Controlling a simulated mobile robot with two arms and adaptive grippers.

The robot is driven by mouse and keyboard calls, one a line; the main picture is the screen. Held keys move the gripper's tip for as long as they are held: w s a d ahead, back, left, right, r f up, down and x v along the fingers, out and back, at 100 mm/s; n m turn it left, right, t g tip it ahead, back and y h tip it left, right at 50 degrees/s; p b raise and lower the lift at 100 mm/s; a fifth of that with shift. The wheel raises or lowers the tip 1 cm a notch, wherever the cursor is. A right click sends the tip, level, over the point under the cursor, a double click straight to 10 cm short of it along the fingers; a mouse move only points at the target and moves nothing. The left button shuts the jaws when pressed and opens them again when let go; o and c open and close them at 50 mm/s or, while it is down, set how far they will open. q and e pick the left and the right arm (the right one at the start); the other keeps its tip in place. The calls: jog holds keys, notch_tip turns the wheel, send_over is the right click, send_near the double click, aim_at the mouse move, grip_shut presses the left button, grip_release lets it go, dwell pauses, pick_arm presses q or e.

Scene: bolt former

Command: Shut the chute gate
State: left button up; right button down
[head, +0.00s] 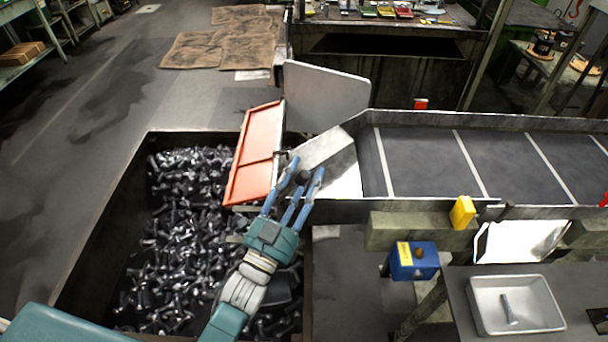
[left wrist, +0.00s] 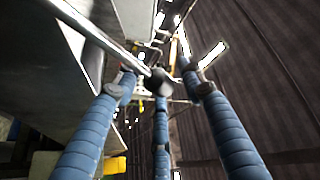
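My left gripper (head: 305,175) is just to the right of the panel, over the bright metal chute plate (head: 340,170). A dark round knob (left wrist: 158,82) on a metal rod (left wrist: 100,42) sits between its three blue fingers in the left wrist view. The fingers (left wrist: 160,76) are spread around the knob, with gaps showing at the sides. My right gripper is in neither view.
A dark bin (head: 100,225) full of bolts lies below the gate. The conveyor (head: 460,160) runs off to the right. A grey side plate (head: 325,95) stands behind the gate. A blue box (head: 412,262) and a metal tray (head: 515,305) are at lower right.

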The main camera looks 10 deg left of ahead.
pick_arm(q)
grip_shut()
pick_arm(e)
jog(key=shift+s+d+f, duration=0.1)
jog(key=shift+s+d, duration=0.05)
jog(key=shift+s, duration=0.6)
pick_arm(q)
jog(key=shift+a+r, duration=0.1)
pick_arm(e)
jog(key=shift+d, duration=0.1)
